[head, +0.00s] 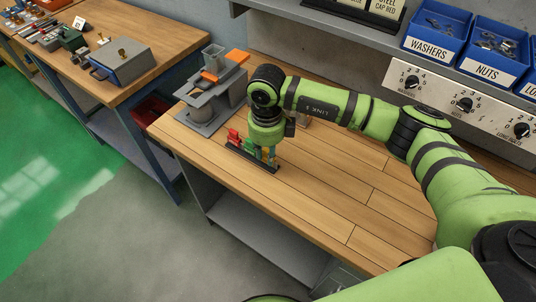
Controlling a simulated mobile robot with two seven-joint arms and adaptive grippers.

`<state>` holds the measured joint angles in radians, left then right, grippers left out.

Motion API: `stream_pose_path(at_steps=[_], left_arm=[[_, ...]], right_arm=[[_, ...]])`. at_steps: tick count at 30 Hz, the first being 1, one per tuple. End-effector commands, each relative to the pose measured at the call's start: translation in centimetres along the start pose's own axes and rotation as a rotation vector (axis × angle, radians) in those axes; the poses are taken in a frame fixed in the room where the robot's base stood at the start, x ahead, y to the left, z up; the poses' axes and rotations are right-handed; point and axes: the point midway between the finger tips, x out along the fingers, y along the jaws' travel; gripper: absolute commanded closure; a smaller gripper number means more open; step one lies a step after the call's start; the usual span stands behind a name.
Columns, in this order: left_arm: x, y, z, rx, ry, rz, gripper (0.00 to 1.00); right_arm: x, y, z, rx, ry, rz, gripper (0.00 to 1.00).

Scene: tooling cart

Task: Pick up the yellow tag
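A dark, low rack (251,160) stands on the wooden cart top, holding small upright coloured tags. A red tag (233,136) is at its left end and a green tag (247,144) is beside it. A small yellow-orange patch (264,153), likely the yellow tag, shows under my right gripper (267,150). My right gripper points down over the right part of the rack, and its fingers are mostly hidden among the tags. I cannot tell whether it is open or shut, or touching a tag. My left gripper is out of view.
A grey fixture with orange parts (215,75) stands at the cart top's far left corner. Blue bins of washers (433,47) and nuts (490,70) sit on a shelf above a panel with dials (465,104). The cart top (330,205) is clear in front of my arm.

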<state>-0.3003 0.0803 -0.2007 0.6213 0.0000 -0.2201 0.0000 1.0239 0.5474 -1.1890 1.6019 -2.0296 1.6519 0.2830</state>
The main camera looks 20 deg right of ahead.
Motion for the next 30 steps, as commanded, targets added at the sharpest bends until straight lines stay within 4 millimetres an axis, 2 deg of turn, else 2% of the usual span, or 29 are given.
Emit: stream_pose_path(at_steps=[4,12,16,20,30], left_arm=[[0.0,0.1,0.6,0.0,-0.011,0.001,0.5],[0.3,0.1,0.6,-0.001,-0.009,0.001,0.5],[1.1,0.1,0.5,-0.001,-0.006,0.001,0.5],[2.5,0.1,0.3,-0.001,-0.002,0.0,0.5],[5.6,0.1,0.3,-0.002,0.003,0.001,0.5]], right_arm=[[0.0,0.0,0.0,0.0,0.0,0.0,0.91],[-0.4,-0.1,0.1,0.001,-0.003,-0.001,0.91],[-1.5,-0.1,0.1,-0.001,-0.005,-0.002,0.91],[-3.7,-0.1,0.1,0.0,-0.008,-0.005,0.91],[-8.2,-3.8,-6.8,0.005,-0.004,-0.006,0.91]])
